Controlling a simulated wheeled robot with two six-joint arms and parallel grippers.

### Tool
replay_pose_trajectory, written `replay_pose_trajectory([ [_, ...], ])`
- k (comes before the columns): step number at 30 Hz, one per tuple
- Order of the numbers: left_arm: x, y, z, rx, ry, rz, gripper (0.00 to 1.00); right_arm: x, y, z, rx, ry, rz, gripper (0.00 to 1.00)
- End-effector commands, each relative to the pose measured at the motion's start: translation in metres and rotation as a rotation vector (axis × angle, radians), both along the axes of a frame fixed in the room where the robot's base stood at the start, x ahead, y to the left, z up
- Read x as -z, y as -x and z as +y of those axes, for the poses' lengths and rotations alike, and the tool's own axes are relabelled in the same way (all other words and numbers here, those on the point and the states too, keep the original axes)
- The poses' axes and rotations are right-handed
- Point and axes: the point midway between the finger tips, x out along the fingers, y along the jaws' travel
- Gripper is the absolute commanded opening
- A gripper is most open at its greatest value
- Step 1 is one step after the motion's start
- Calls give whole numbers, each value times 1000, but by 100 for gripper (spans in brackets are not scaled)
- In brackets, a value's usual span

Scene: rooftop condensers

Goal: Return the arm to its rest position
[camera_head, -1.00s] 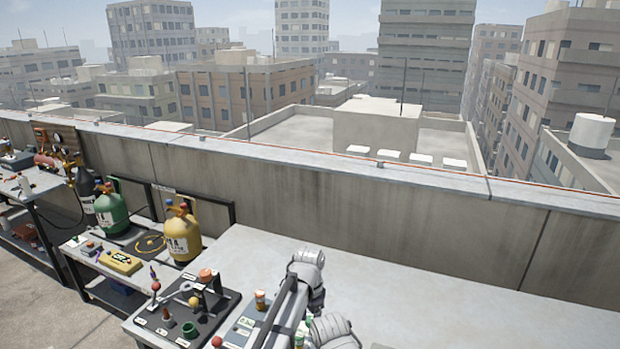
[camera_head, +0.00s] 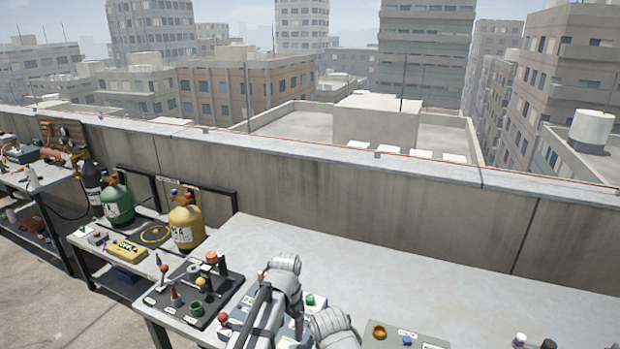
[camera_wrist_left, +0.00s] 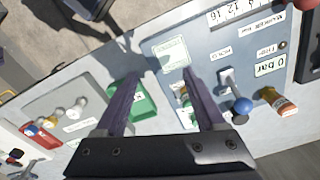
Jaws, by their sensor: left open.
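My left arm (camera_head: 284,276) reaches over the near part of the grey table in the head view, its grey links bent. Its fingertips cannot be made out there. In the wrist view my left gripper (camera_wrist_left: 160,75) shows two dark fingers spread apart, with nothing held between them. My right gripper is not in view.
A dark board (camera_head: 172,312) with knobs and fittings lies at the grey table's left end. Yellow (camera_head: 186,228) and green (camera_head: 117,203) cylinders stand on a lower bench. A concrete parapet (camera_head: 340,205) runs behind. The table's middle right (camera_head: 430,280) is clear.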

Motion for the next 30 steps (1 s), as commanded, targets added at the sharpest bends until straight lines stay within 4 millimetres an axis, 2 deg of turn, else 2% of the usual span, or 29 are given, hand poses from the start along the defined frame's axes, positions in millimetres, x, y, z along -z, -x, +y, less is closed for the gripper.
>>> replay_pose_trajectory([
  [1, 0, 12, 11, -46, 1, -3, 72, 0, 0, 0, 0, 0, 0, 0],
  [9, 0, 56, 61, -334, 11, -23, 72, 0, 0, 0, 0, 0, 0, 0],
  [21, -1, 123, 117, -740, 30, -49, 72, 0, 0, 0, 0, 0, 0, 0],
  [23, 0, 120, 105, -709, 22, -43, 72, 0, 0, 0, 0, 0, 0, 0],
  [30, 0, 133, 72, -612, -16, -19, 72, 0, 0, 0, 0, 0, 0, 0],
])
